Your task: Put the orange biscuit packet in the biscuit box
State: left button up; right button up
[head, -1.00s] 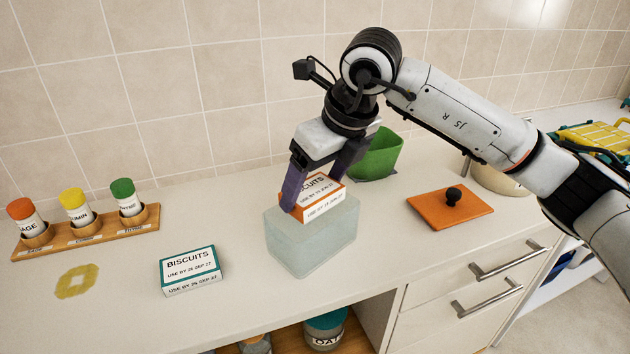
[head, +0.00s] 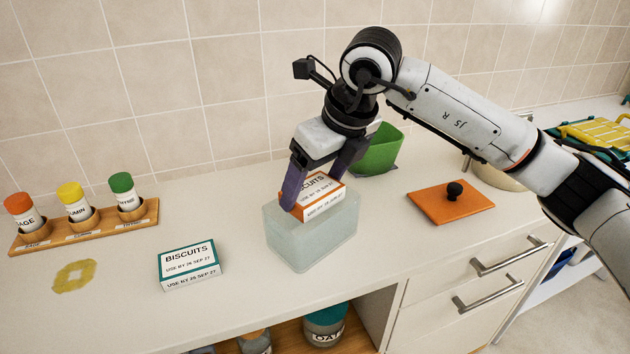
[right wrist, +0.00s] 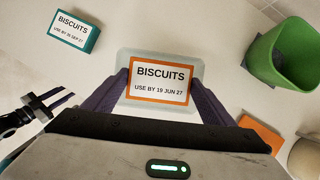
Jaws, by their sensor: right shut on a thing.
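The orange biscuit packet (head: 322,203) has an orange edge and a white label reading "USE BY 19 JUN 27". My right gripper (head: 313,194) is shut on it, with a purple finger on either side. In the right wrist view the packet (right wrist: 161,80) sits between the two fingers (right wrist: 160,92). The pale, translucent biscuit box (head: 312,247) stands on the worktop directly below. The packet is at the box's open top; its lower edge is hard to separate from the rim. The box's rim (right wrist: 160,54) shows around the packet in the right wrist view.
A teal biscuit packet (head: 190,265) lies on the worktop left of the box. A wooden spice rack (head: 88,232) with jars stands further left. A green container (head: 376,152) is behind the box, and an orange lid with a black knob (head: 437,203) is to the right.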

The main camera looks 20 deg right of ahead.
pick_arm(q)
jog(key=shift+f+b, duration=0.45)
jog(key=shift+f, duration=0.1)
pick_arm(e)
jog(key=shift+f, duration=0.6)
jog(key=o, duration=1.2)
pick_arm(q)
jog(key=shift+w+d+r+b, duration=0.25)
jog(key=shift+d+r+b, duration=0.05)
jog(key=shift+d, duration=0.05)
pick_arm(e)
jog(key=v, duration=1)
jog(key=shift+d+r, duration=0.1)
jog(key=shift+r, duration=0.1)
